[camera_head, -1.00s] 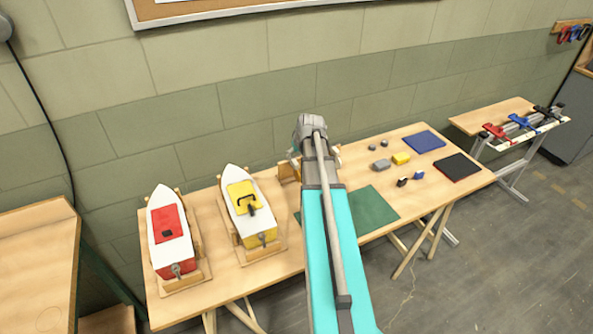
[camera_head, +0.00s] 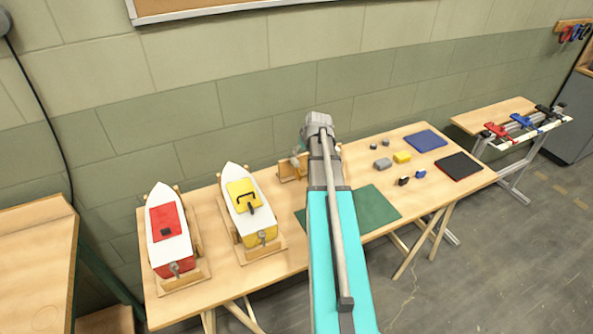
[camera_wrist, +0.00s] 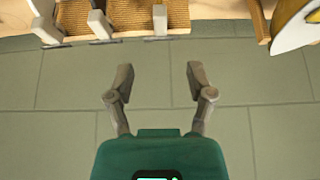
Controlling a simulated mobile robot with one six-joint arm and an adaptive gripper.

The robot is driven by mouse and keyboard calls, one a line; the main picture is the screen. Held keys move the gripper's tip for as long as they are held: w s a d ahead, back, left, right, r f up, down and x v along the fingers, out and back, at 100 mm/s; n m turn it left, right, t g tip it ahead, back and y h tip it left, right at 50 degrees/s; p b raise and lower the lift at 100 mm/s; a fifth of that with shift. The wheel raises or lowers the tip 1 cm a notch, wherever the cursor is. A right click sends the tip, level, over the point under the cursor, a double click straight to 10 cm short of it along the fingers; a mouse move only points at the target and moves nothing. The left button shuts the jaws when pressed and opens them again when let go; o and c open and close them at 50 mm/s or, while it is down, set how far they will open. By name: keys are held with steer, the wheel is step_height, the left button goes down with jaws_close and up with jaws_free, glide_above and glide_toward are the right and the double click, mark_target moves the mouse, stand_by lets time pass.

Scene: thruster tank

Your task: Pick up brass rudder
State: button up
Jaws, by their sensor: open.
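I cannot pick out the brass rudder for certain in either view. My gripper (camera_wrist: 158,80) is open and empty in the wrist view, its two grey fingers spread with only the green wall behind them. In the head view my arm hides most of the gripper, near the table's back edge by a small wooden rack (camera_head: 290,173). In the wrist view, a brown ribbed wooden holder with several grey upright pieces (camera_wrist: 97,22) lies beyond the fingertips at the top left, apart from them.
A boat with a red deck (camera_head: 165,220) and one with a yellow hatch (camera_head: 241,190) stand in wooden cradles at left. A green mat (camera_head: 374,208), blue mat (camera_head: 426,141) and black mat (camera_head: 459,166) lie at right.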

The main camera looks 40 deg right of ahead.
mark_target(297, 161)
steer(key=shift+b+x, duration=2.6)
steer(key=shift+x, duration=0.8)
steer(key=shift+f, duration=0.1)
steer(key=shift+b+x, duration=2.3)
steer(key=shift+x, duration=0.2)
jaws_close()
